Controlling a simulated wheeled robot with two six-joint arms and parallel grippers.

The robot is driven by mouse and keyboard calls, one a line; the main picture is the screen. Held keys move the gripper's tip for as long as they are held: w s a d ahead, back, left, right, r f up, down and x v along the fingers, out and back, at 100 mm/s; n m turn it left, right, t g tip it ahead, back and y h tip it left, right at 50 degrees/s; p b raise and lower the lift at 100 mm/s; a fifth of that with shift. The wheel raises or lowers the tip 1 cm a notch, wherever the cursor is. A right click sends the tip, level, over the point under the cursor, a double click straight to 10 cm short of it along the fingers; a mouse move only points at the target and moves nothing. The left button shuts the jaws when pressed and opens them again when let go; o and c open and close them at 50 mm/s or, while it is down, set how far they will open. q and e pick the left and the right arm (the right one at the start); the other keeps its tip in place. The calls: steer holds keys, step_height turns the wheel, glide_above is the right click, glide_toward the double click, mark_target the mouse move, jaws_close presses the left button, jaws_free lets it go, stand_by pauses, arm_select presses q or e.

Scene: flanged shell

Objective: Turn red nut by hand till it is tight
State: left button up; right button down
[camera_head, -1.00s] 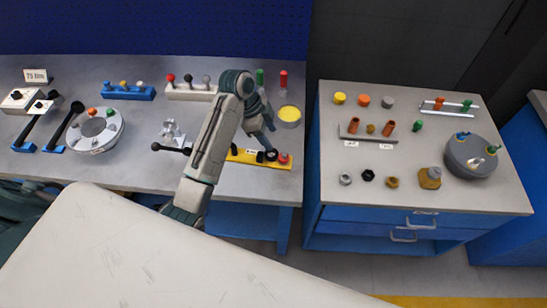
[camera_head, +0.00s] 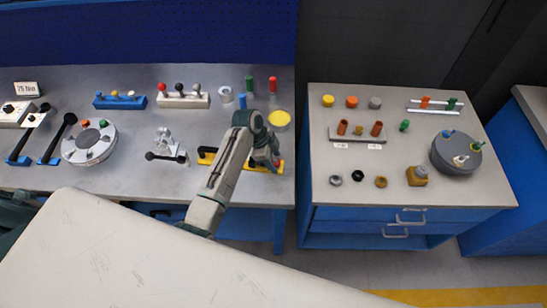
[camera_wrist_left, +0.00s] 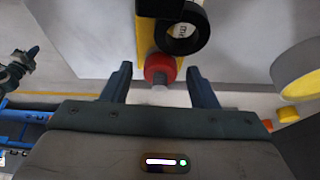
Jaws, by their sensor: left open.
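The red nut (camera_wrist_left: 160,66) sits at the end of the yellow plate (camera_wrist_left: 146,36) in the left wrist view, with a grey stud end showing beside it. A black ring (camera_wrist_left: 182,34) is on the plate just beyond the nut. My left gripper (camera_wrist_left: 159,76) is open, its fingers on either side of the nut with gaps visible. My right gripper is not in view.
A yellow-topped cup (camera_head: 279,118) stands just behind the gripper, with red (camera_head: 273,85) and green (camera_head: 249,85) pegs further back. A clamp with a black handle (camera_head: 165,156) stands left of the plate. A gap separates this bench from the grey-topped cabinet (camera_head: 405,190).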

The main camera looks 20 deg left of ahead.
arm_select(q)
steer(key=c, duration=0.9)
steer(key=shift+c, duration=0.4)
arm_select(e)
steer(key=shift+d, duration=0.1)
arm_select(q)
steer(key=shift+m, duration=0.3)
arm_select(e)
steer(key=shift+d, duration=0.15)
arm_select(q)
steer(key=m, duration=0.1)
steer(key=m+g, duration=0.1)
steer(key=m, duration=0.1)
steer(key=shift+w+g, duration=0.2)
steer(key=shift+g, duration=0.1)
steer(key=shift+m+g, duration=0.4)
steer(key=shift+m, duration=0.7)
steer(key=shift+w+m+g+b, duration=0.1)
steer(key=shift+m+g+b, duration=0.2)
steer(key=shift+m, duration=0.7)
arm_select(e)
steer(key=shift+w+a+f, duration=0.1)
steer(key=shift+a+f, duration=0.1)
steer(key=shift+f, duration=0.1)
